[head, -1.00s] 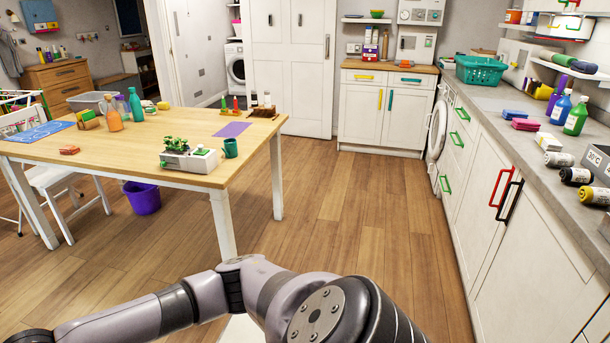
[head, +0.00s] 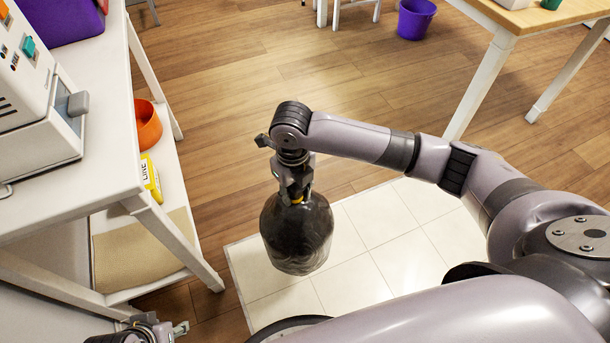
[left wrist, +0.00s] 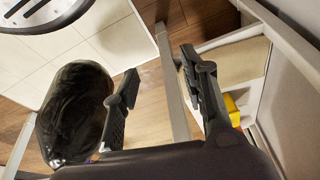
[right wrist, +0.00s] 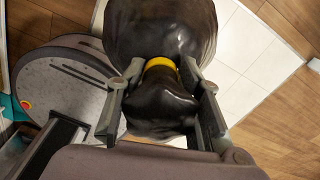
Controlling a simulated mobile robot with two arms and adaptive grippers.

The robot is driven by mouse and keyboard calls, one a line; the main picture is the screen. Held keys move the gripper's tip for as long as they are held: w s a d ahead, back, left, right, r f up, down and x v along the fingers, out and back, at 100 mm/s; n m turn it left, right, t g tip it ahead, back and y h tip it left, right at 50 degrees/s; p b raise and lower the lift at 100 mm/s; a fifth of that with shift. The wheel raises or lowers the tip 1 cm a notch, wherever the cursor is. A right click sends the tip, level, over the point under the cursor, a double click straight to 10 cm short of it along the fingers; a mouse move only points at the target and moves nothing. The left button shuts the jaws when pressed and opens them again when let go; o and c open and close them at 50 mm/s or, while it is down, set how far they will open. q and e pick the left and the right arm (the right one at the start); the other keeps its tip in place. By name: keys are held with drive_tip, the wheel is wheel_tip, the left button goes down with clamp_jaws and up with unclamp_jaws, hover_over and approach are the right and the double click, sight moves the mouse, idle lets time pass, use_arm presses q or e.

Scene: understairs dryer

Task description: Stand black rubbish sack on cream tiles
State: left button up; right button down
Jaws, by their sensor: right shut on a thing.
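The black rubbish sack (head: 296,236) is glossy and bulging, with a yellow tie (right wrist: 160,63) around its neck. My right gripper (head: 295,193) is shut on the neck from above and holds the sack upright. The sack appears over the left part of the cream tiles (head: 415,262); whether its base touches them I cannot tell. The tiles also show in the right wrist view (right wrist: 245,55). My left gripper (left wrist: 158,64) is open and empty, with the sack to the left of its fingers in that view. In the head view it shows only partly at the bottom left.
A white table (head: 105,150) stands left of the tiles, with a grey-white machine (head: 40,110) on top. Its lower shelf holds an orange bowl (head: 146,124) and a yellow packet (head: 151,178). A purple bucket (head: 414,18) stands farther back. Wooden floor behind the tiles is clear.

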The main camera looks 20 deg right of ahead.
wheel_tip(320, 180, down, 4)
drive_tip(key=shift+f+b, duration=0.15)
drive_tip(key=shift+b, duration=0.45)
use_arm(q)
drive_tip(key=w+d+r+t+h+b, duration=0.1)
drive_tip(key=w+d+r+t+b, duration=0.1)
drive_tip(key=w, duration=0.4)
drive_tip(key=w+d+r+t+h+b, duration=0.1)
drive_tip(key=w+d+r+t+b, duration=0.1)
drive_tip(key=w+r+t, duration=0.3)
drive_tip(key=shift+w+d+t, duration=0.2)
drive_tip(key=shift+w+t, duration=0.5)
drive_tip(key=shift+w, duration=0.1)
use_arm(e)
wheel_tip(320, 180, down, 13)
use_arm(q)
drive_tip(key=shift+r, duration=0.15)
use_arm(e)
drive_tip(key=shift+w+f, duration=0.1)
drive_tip(key=shift+f, duration=0.1)
drive_tip(key=c, duration=1.1)
unclamp_jaws()
drive_tip(key=shift+f, duration=0.1)
